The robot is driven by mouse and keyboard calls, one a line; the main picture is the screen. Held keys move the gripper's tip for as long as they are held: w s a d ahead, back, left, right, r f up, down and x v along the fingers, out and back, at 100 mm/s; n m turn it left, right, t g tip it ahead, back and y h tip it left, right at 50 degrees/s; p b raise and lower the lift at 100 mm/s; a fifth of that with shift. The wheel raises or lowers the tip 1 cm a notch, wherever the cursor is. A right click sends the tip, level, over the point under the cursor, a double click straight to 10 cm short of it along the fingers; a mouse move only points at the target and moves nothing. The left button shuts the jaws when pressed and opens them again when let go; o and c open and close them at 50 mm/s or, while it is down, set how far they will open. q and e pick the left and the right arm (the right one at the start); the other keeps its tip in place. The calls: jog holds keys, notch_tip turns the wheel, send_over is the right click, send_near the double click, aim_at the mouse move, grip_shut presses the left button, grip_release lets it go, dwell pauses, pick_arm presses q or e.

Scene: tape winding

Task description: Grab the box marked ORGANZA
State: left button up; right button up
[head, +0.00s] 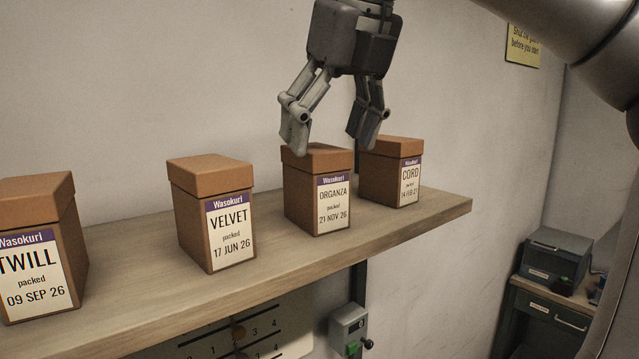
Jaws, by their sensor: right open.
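The box marked ORGANZA (297,205) is brown with a lid and a white and purple label reading 21 NOV 26. It stands upright on the shelf, third from the left. My right gripper (329,142) is open and empty, pointing down just above the ORGANZA box. Its left finger appears over the lid and its right finger reaches towards the gap beside the CORD box. The picture does not make clear whether a finger touches the lid. My left gripper is not in view.
On the wooden shelf (130,290) stand the TWILL box (40,200) and VELVET box (190,215) to the left, and the CORD box (378,182) close on the right. A wall lies behind. A grey machine (550,262) stands lower right.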

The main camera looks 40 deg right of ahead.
aim_at(316, 148)
jog(key=shift+w+f, duration=0.2)
jog(key=shift+w, duration=0.05)
jog(key=shift+w+a+f+p, duration=0.2)
jog(key=shift+w+f+p, duration=0.2)
jog(key=shift+f, duration=0.15)
jog(key=shift+w+a+f+p, duration=0.15)
jog(key=shift+w+f+p, duration=0.25)
jog(key=shift+f, duration=0.1)
jog(key=shift+w+d+f+p, duration=0.1)
jog(key=shift+d+f+p, duration=0.05)
jog(key=shift+f, duration=0.35)
jog(key=shift+w+d+f+p, duration=0.1)
jog(key=shift+d+f+p, duration=0.05)
jog(key=shift+f, duration=0.3)
jog(key=shift+w+d+f, duration=0.1)
jog(key=shift+d+f, duration=0.05)
jog(key=shift+f, duration=0.2)
jog(key=shift+a, duration=0.25)
jog(key=c, duration=0.4)
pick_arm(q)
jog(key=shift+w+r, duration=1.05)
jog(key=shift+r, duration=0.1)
pick_arm(e)
jog(key=shift+d, duration=0.1)
jog(key=c, duration=0.8)
